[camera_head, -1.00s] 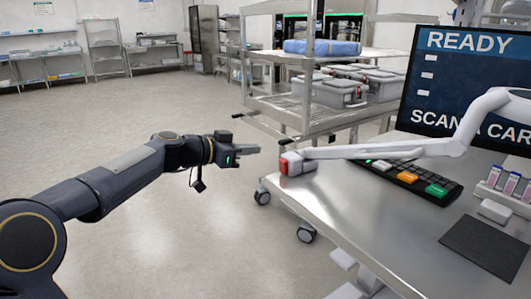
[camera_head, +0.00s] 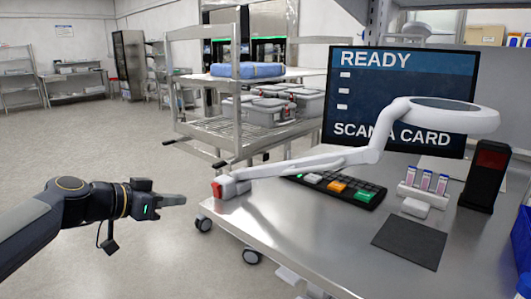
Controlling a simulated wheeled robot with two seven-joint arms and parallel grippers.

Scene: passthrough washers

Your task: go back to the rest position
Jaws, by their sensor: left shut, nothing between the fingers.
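My left gripper (camera_head: 174,200) reaches in from the left on a dark arm. Its fingers are shut with nothing between them. It hangs over open floor, a short gap to the left of the steel table's (camera_head: 290,231) corner, and touches nothing. My right gripper is out of view.
On the table are a white lamp arm (camera_head: 372,140) with a red-ended base, a keypad (camera_head: 338,188), a screen (camera_head: 400,95), a vial rack (camera_head: 423,192), a dark mat (camera_head: 410,242) and a black scanner-like stand (camera_head: 484,176). A cart (camera_head: 236,133) with grey cases stands behind. Floor at left is clear.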

